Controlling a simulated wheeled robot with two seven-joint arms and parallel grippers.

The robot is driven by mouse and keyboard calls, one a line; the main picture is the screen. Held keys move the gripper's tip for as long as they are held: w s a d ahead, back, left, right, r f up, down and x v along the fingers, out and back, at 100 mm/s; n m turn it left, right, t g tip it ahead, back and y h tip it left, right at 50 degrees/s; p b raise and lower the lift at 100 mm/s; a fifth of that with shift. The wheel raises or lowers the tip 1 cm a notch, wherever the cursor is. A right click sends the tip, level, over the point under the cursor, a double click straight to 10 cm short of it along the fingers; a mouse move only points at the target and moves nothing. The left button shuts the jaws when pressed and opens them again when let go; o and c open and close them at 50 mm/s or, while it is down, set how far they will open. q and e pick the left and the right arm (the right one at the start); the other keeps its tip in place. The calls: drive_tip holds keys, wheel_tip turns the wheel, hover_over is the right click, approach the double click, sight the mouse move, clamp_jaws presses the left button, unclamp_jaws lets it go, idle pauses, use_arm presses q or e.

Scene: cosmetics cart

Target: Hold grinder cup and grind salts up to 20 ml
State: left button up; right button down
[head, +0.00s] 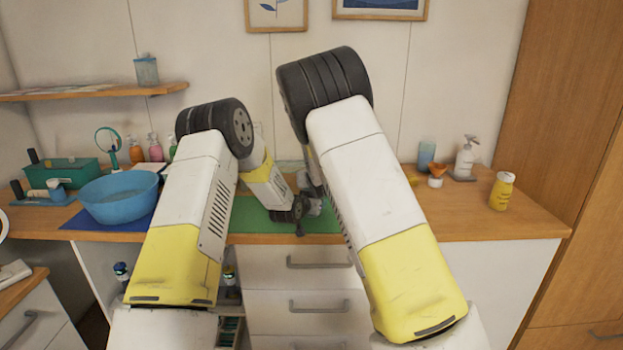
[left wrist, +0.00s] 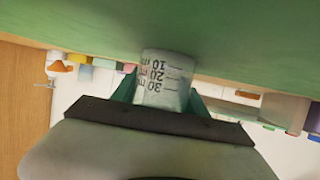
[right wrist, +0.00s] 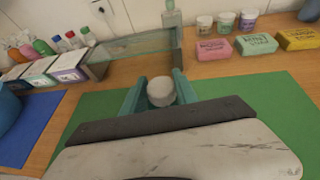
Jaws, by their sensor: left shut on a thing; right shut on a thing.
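The clear grinder cup (left wrist: 166,66) shows black 10, 20 and 30 ml marks in the left wrist view, where the picture is upside down. My left gripper (left wrist: 165,88) is shut around it, its base close to the green mat. The salt level inside cannot be made out. In the right wrist view a round pale grinder top (right wrist: 161,91) sits between the teal fingers of my right gripper (right wrist: 162,97), which is shut on it from above. In the head view both grippers meet over the green mat (head: 247,239), and my arms mostly hide the grinder.
A blue basin (head: 118,203) stands left on a blue mat. In the right wrist view a clear stand (right wrist: 128,52), boxes and soap bars line the back. The green mat around the grinder is clear.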

drive_tip(key=shift+f+m+h, duration=0.25)
drive_tip(key=shift+m+h, duration=0.15)
drive_tip(key=shift+h, duration=0.2)
drive_tip(key=shift+r+m, duration=0.15)
drive_tip(key=shift+m, duration=0.15)
drive_tip(key=c, duration=0.9)
unclamp_jaws()
drive_tip(key=shift+r, duration=0.1)
drive_tip(key=shift+c, duration=0.2)
drive_tip(key=v, duration=0.7)
drive_tip(key=shift+s, duration=0.3)
drive_tip(key=shift+a, duration=0.1)
